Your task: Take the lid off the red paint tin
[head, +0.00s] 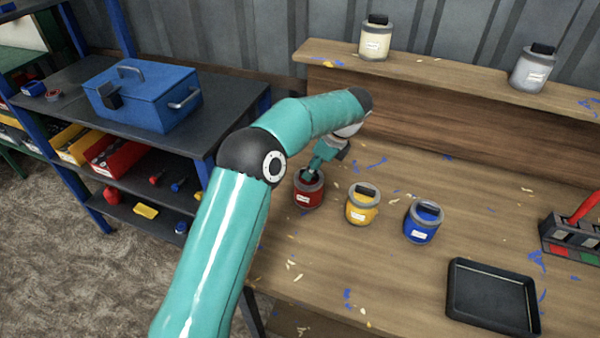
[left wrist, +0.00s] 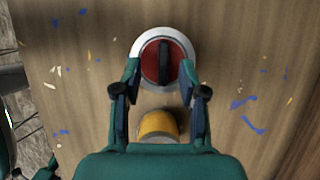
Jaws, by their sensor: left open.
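The red paint tin (head: 308,195) stands upright on the wooden bench, leftmost in a row of three. In the left wrist view its grey rim (left wrist: 138,47) surrounds a red lid (left wrist: 150,62) with a black bar handle (left wrist: 163,62). My left gripper (head: 317,168) is just above the tin in the head view and hides part of its top. In the left wrist view my left gripper (left wrist: 160,70) is open, with the fingers apart on either side of the tin's lower part in the picture. I cannot tell whether they touch it. My right gripper is not in view.
A yellow tin (head: 361,208) and a blue tin (head: 420,225) stand to the right. A black tray (head: 455,300) and a rack (head: 570,240) are farther right. Two pale tins stand on a ledge (head: 440,72). A blue toolbox (head: 145,100) sits on shelving at left.

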